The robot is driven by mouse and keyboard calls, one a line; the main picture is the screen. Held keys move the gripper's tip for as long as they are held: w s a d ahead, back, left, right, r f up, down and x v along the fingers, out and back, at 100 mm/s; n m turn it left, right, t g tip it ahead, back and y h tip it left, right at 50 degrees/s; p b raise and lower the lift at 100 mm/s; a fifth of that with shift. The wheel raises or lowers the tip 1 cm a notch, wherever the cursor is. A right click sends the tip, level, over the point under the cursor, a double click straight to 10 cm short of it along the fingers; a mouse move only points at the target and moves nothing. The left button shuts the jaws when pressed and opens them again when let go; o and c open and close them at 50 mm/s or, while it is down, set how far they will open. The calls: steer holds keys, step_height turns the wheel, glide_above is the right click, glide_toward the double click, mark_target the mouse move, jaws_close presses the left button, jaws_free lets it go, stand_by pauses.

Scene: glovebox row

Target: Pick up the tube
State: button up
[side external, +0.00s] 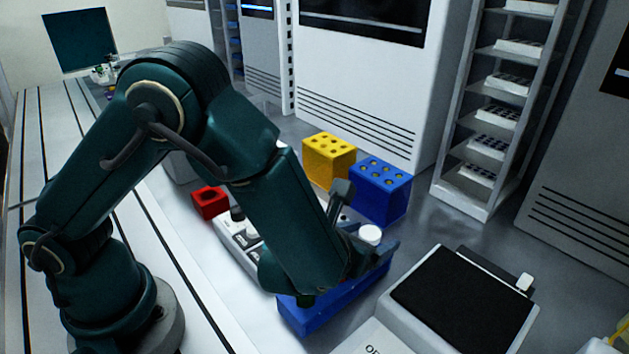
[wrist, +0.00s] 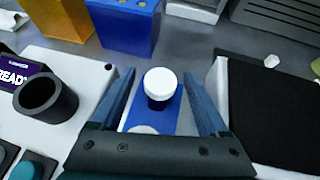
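The tube (wrist: 158,101) has a round white cap and a dark body. It stands in a long blue rack (wrist: 171,125), with its cap facing the camera in the wrist view. The white cap of the tube also shows in the side view (side external: 371,233), above the blue rack (side external: 315,312). My gripper (wrist: 160,68) is open, with one finger left and one finger right of the tube, and a gap on both sides. My gripper (side external: 367,217) also shows around the cap in the side view. A second pale round shape (wrist: 143,129) is partly hidden by my gripper's palm.
A yellow block with holes (side external: 329,158) and a blue one (side external: 380,190) stand behind the rack. A white device with a dark cup (wrist: 46,98) is at left. A black-topped device (side external: 462,298) stands close at right. A red block (side external: 209,202) lies farther left.

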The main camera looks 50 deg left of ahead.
jaws_close()
steer(key=shift+r, duration=0.15)
